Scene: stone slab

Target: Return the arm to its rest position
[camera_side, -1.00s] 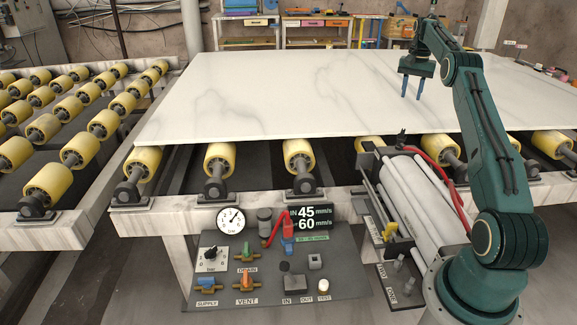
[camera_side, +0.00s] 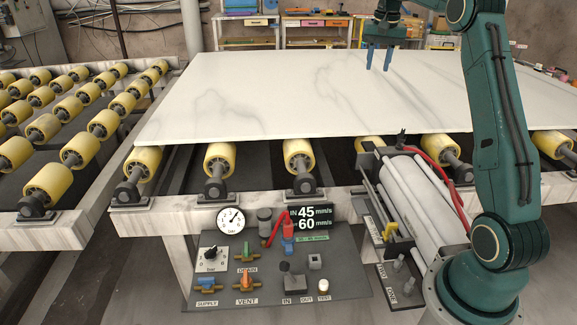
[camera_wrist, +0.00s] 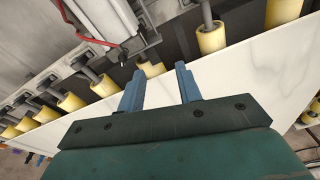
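My gripper (camera_side: 378,68) is above the far part of the white stone slab (camera_side: 300,100) in the side view. Its two blue fingers are spread apart with nothing between them. In the wrist view my gripper (camera_wrist: 160,69) also shows empty fingers, with the slab (camera_wrist: 235,75) and its edge below. My arm stands tall at the right of the side view, and its upper part runs out of the top of the picture.
The slab lies on yellow rollers (camera_side: 299,155). A control panel (camera_side: 340,280) with a gauge (camera_side: 231,219), valves and a display (camera_side: 312,217) is in front. A cylinder with a red hose (camera_side: 447,165) lies beside my base. Workbenches (camera_side: 250,32) stand behind.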

